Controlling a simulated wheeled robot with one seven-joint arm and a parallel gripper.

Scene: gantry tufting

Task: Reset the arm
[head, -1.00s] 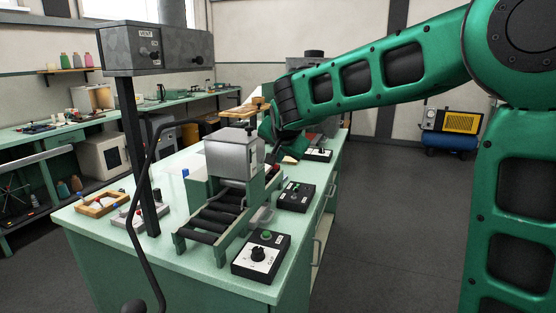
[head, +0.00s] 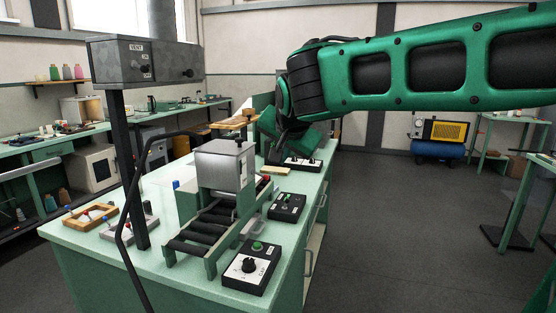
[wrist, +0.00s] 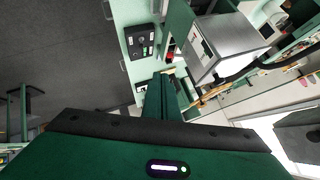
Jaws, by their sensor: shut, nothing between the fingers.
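My green arm stretches across the upper right of the head view. My gripper (head: 276,155) is bent down behind the grey-topped roller machine (head: 220,165), above the far part of the bench (head: 130,265). In the wrist view the gripper's green fingers (wrist: 161,84) are together with nothing held. The machine's grey box (wrist: 222,44) shows to their right there. Part of the gripper is hidden by the wrist in the head view.
A control box with a green button and knob (head: 250,266) and another black box (head: 287,207) stand on the bench's right side. A grey VENT box (head: 145,60) stands on a post at left. Open floor (head: 390,235) lies to the right.

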